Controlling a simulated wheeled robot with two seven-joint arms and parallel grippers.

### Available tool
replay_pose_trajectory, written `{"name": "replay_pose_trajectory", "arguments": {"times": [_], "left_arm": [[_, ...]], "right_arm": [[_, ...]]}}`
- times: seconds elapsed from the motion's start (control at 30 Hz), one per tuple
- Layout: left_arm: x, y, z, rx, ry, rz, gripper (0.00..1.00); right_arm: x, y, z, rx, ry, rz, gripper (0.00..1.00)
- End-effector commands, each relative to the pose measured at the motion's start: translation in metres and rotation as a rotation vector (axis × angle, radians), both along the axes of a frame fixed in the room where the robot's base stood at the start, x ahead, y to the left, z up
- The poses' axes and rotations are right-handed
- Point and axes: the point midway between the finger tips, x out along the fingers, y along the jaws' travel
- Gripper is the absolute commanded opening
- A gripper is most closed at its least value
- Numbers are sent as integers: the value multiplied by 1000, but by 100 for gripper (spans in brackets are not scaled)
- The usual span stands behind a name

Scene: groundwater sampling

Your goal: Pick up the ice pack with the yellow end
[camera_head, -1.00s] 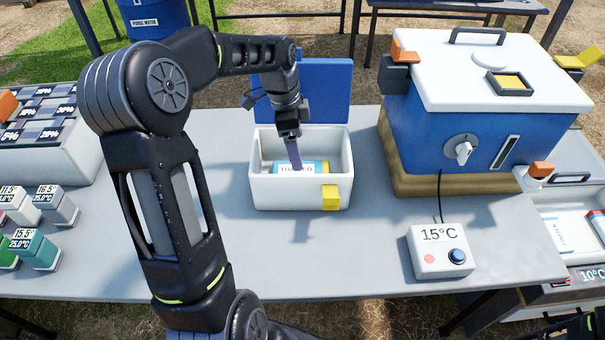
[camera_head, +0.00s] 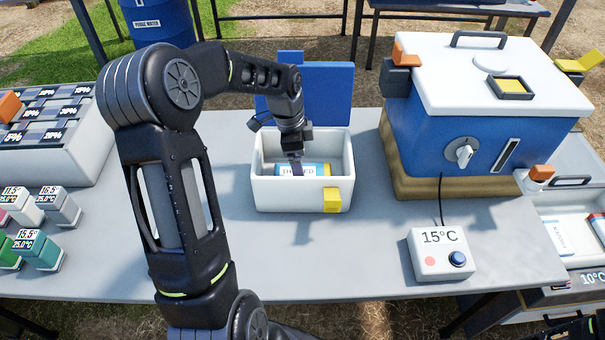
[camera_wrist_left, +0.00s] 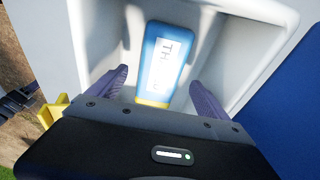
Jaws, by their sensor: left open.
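The ice pack with the yellow end (camera_head: 316,171) lies in the small white box (camera_head: 290,194) on the table. It is blue with a white label reading partly "TH...ED". In the left wrist view the pack (camera_wrist_left: 166,58) shows its yellow end nearest the gripper body. My left gripper (camera_head: 297,172) reaches down into the box, over the pack. In the left wrist view the open fingers of my left gripper (camera_wrist_left: 158,78) stand apart, one on each side of the pack, with gaps visible. The fingers hide part of the label in the head view.
The box's blue lid (camera_head: 330,95) stands open behind, and a yellow latch (camera_head: 332,200) is on its front. A big blue cooler (camera_head: 450,135) and a 15°C control box (camera_head: 440,253) stand right. Small bottles (camera_head: 40,248) and a rack (camera_head: 50,140) are left.

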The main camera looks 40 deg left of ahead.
Motion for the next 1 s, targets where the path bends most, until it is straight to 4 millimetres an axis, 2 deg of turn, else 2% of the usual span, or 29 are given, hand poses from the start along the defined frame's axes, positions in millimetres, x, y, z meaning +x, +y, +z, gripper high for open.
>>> {"name": "replay_pose_trajectory", "arguments": {"times": [0.1, 0.2, 0.8, 1.0], "left_arm": [[1, -3, -18, -2, 2, 0, 89], [1, -3, -25, -1, 1, 0, 89], [2, -3, -26, 1, -1, 0, 89], [2, -3, -26, 1, -1, 0, 74]], "right_arm": [[0, 0, 3, 0, 0, 0, 36], [0, 0, 3, 0, 0, 0, 36], [0, 0, 3, 0, 0, 0, 36], [0, 0, 3, 0, 0, 0, 36]]}}
